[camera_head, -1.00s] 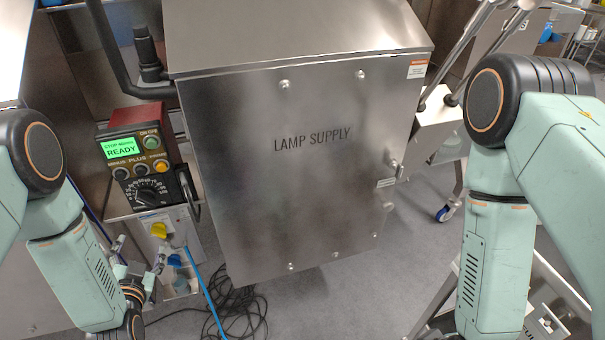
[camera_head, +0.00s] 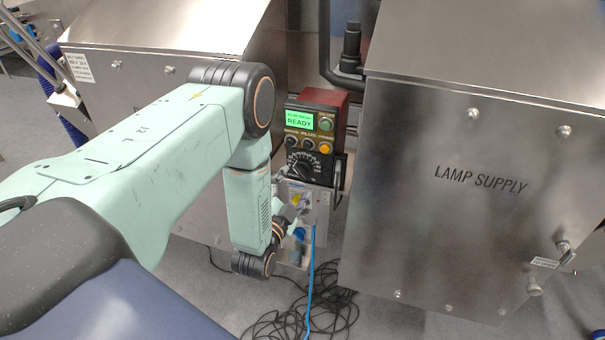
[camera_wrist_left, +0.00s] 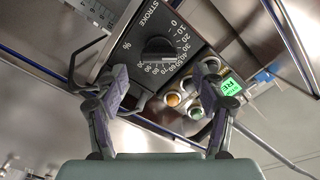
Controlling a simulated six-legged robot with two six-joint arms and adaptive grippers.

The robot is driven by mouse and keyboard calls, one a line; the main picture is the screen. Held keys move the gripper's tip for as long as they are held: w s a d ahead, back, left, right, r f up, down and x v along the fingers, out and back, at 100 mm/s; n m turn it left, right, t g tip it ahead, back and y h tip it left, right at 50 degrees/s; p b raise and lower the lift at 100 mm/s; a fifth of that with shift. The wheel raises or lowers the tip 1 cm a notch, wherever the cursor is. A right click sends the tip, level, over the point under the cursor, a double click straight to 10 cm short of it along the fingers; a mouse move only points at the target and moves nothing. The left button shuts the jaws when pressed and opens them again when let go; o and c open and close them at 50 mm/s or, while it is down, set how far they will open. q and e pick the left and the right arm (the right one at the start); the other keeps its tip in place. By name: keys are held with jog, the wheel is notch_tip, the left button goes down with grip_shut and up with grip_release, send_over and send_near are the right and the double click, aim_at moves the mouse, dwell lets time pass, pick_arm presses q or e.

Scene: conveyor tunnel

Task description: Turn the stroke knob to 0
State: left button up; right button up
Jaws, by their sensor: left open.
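The stroke knob (camera_wrist_left: 158,51) is a black round knob on a black dial plate (camera_wrist_left: 142,30) marked STROKE and %, with white numbers around it. Which number it points at is too small to tell. In the head view the knob (camera_head: 300,172) sits low on the red and black control box (camera_head: 325,106), under a green READY screen (camera_head: 299,119). My left gripper (camera_wrist_left: 166,76) is open and empty, its two fingers apart on either side of the knob in the wrist view and not visibly touching it. In the head view the left gripper (camera_head: 291,203) is small, just below the dial.
Several round buttons (camera_wrist_left: 185,99) sit beside the dial. A black handle (camera_head: 340,173) stands at the box's right edge. The steel LAMP SUPPLY cabinet (camera_head: 470,230) stands to the right, another steel cabinet (camera_head: 180,50) to the left. Black cables (camera_head: 290,318) lie on the floor.

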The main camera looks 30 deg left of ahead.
aim_at(300, 174)
pick_arm(q)
jog(key=x, duration=0.4)
jog(key=shift+w+d+r+b, duration=0.1)
jog(key=shift+w+b, duration=0.25)
jog(key=shift+b, duration=0.05)
jog(key=shift+w+a, duration=0.2)
jog(key=shift+w, duration=0.25)
jog(key=shift+c, duration=0.2)
jog(key=shift+d, duration=0.1)
jog(key=shift+c, duration=0.7)
jog(key=c, duration=1)
